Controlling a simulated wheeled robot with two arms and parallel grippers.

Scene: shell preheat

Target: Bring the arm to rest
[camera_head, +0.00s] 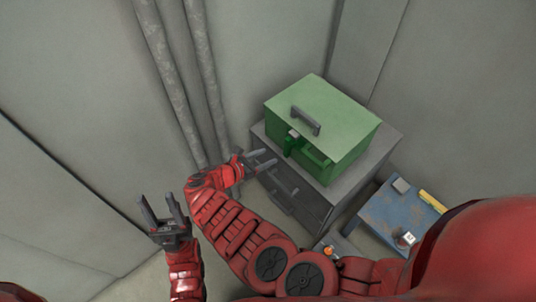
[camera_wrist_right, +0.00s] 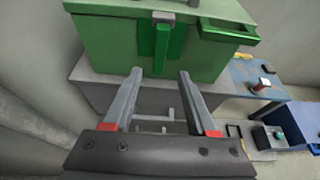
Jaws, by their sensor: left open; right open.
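My right gripper (camera_head: 262,162) is open and empty, just in front of the green box (camera_head: 322,112). In the right wrist view its two fingers (camera_wrist_right: 161,74) point at the front of the green box (camera_wrist_right: 110,45), and nothing is between them. I cannot tell whether the fingertips touch the box. My left gripper (camera_head: 160,212) is open and empty, pointing up at the left, well away from the box. The green box has a dark handle (camera_head: 305,120) on its top and a green latch on its front. A green tray-like part (camera_wrist_right: 228,32) juts from its front.
The box stands on a grey cabinet (camera_head: 358,182). A worn blue table (camera_head: 385,214) to the right carries a yellow item (camera_head: 433,201) and a small red-and-white object (camera_head: 407,238). Grey pipes (camera_head: 170,75) run along the wall at the left. Space around my left gripper looks clear.

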